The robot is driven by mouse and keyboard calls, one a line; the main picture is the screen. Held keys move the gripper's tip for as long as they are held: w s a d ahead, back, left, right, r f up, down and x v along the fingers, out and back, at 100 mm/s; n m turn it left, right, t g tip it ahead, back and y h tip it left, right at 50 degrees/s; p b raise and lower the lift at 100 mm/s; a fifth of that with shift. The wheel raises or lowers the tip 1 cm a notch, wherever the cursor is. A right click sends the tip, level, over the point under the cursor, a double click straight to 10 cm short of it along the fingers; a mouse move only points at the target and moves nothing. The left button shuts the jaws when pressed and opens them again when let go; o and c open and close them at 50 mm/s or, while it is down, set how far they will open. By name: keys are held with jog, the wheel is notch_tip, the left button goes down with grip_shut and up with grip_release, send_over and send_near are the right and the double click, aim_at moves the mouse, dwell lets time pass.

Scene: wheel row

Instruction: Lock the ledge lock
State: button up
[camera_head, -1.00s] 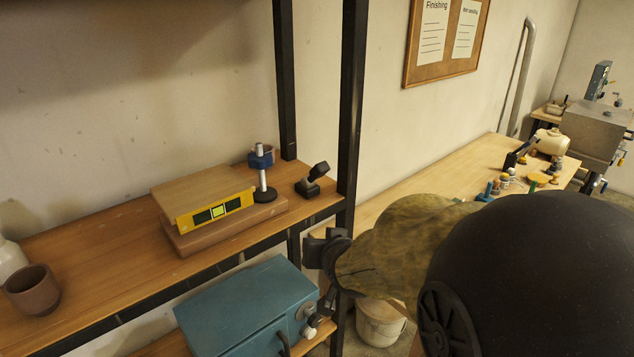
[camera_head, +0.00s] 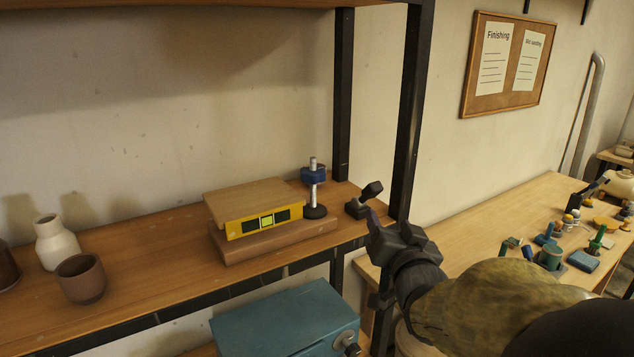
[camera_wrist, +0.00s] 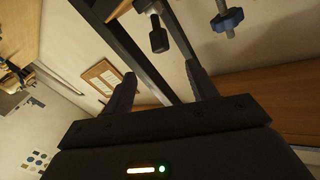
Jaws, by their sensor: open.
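A small black device with a tilted, block-ended lever (camera_head: 371,190), which looks like the ledge lock, stands on the wooden shelf (camera_head: 130,250) near its right end, beside the black post. In the wrist view its black block end (camera_wrist: 158,40) shows at the top, ahead of the space between my fingers. My gripper (camera_head: 378,222) is just in front and to the right of the device in the head view, seemingly apart from it. In the wrist view my gripper (camera_wrist: 162,82) is open with nothing between its fingers. The device's base is partly cut off there.
A blue-collared clamp on a rod (camera_head: 314,185) stands left of the device. The black post (camera_head: 408,120) rises close to my gripper. A teal box (camera_head: 285,325) sits below.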

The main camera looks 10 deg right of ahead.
aim_at(371, 186)
jog(key=w+d+p, duration=0.1)
jog(key=w+p, duration=0.2)
jog(key=w, duration=0.2)
jog(key=w+p, duration=0.2)
jog(key=w, duration=0.4)
jog(key=w+d+p, duration=0.1)
jog(key=w+p, duration=0.2)
jog(key=w, duration=0.2)
jog(key=shift+w+d+p, duration=0.25)
jog(key=shift+d+p, duration=0.05)
jog(key=shift+d, duration=0.05)
grip_shut()
